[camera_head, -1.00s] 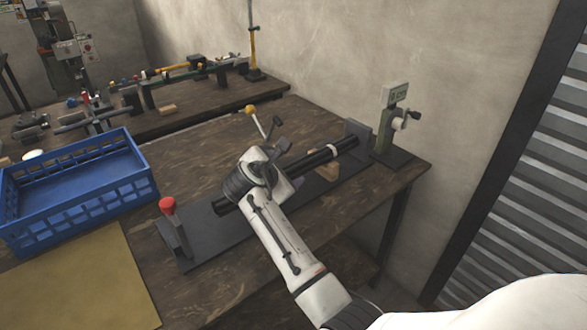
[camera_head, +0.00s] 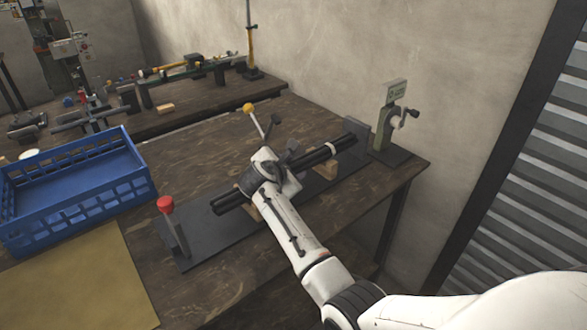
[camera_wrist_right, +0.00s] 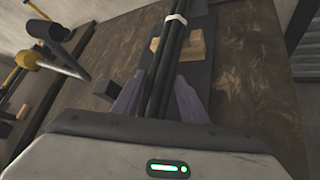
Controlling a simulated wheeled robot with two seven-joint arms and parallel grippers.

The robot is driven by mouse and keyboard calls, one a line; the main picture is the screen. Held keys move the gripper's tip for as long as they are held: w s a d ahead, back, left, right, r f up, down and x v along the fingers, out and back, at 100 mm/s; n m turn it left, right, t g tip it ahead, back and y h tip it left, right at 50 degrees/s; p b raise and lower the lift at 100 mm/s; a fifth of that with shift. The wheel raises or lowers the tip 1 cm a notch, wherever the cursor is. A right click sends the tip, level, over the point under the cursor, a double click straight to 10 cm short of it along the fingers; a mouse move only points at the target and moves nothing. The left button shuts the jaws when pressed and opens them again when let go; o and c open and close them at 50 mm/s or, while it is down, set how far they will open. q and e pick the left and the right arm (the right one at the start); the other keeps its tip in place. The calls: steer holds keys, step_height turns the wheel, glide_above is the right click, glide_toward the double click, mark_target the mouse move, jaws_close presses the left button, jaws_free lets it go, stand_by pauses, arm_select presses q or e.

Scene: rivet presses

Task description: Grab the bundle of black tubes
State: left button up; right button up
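The bundle of black tubes (camera_head: 315,156) lies on wooden blocks above a dark base plate, with a white band (camera_wrist_right: 177,18) around it towards its far end. My right gripper (camera_head: 265,172) is over the bundle, left of its middle, and hides part of it. In the right wrist view its two purple-grey fingers (camera_wrist_right: 160,98) stand on either side of the tubes. They look open, with little room beside the tubes; contact is hard to make out. My left gripper is out of view.
A blue crate (camera_head: 140,190) stands at the left, near a yellow-brown board (camera_head: 75,280). A red-knobbed post (camera_head: 167,205) is at the plate's near end. A yellow-knobbed lever (camera_head: 250,108) rises behind my gripper. A grey-green crank device (camera_head: 385,130) stands at the right.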

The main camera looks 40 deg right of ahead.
jaws_close()
steer(key=shift+r, duration=0.1)
steer(key=shift+r, duration=0.1)
